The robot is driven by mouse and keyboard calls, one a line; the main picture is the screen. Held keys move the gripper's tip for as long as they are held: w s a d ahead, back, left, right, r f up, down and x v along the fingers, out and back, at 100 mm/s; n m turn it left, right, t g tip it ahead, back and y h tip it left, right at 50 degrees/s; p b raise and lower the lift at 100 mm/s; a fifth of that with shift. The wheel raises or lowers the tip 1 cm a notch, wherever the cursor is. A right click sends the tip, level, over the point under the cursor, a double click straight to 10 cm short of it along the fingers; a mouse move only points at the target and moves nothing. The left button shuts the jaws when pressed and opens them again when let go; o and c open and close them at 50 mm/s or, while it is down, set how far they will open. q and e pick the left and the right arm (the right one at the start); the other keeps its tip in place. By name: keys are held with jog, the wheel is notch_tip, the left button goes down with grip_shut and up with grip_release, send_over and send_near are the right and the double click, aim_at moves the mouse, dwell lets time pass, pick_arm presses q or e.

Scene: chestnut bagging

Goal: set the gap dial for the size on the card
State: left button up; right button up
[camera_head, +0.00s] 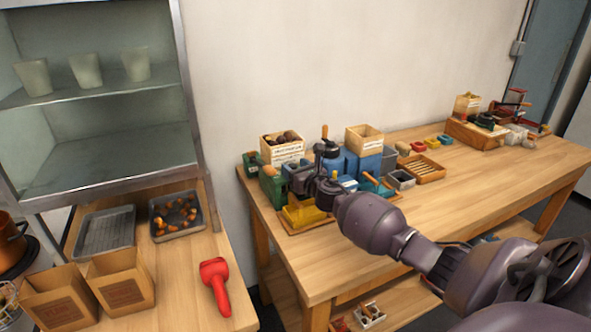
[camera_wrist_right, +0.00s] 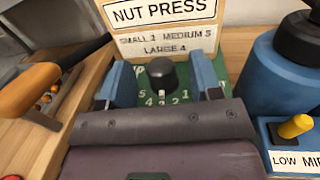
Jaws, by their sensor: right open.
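My right gripper (camera_wrist_right: 162,78) is open in the wrist view, with its two blue fingers on either side of a dark round dial knob (camera_wrist_right: 162,73). I cannot tell whether either finger touches it. The knob sits on a green plate with white numbers, partly hidden by my gripper, and a small white mark shows at its near side. Behind it stands a card (camera_wrist_right: 158,35) reading NUT PRESS, with small, medium and large settings; large reads 4. In the head view my right gripper (camera_head: 322,184) is over the crowded left end of the long table. My left gripper is not in view.
An orange-handled lever (camera_wrist_right: 35,88) is left of the dial. A blue container (camera_wrist_right: 275,75) and a yellow switch (camera_wrist_right: 295,126) are on the right. Wooden boxes (camera_head: 282,148) stand behind my gripper. The middle of the long table (camera_head: 470,180) is clear.

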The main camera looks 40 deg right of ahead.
jog(key=c, duration=0.9)
jog(key=shift+w+a+r+m+g+h+p, duration=0.15)
jog(key=shift+m+h+p, duration=0.15)
jog(key=shift+m+h, duration=0.35)
jog(key=shift+s+m+g+h+p, duration=0.15)
jog(key=shift+m+h+p, duration=0.15)
jog(key=shift+h, duration=0.65)
jog(key=m+g+h, duration=0.1)
jog(key=m+h, duration=0.1)
jog(key=shift+w+a+h+p, duration=0.1)
jog(key=shift+w+h+p, duration=0.05)
jog(key=shift+h+p, duration=0.2)
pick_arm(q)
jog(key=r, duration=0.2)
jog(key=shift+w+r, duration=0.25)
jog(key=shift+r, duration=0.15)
pick_arm(e)
jog(key=shift+m+g+h, duration=0.3)
jog(key=shift+m+h, duration=0.05)
jog(key=shift+h, duration=0.2)
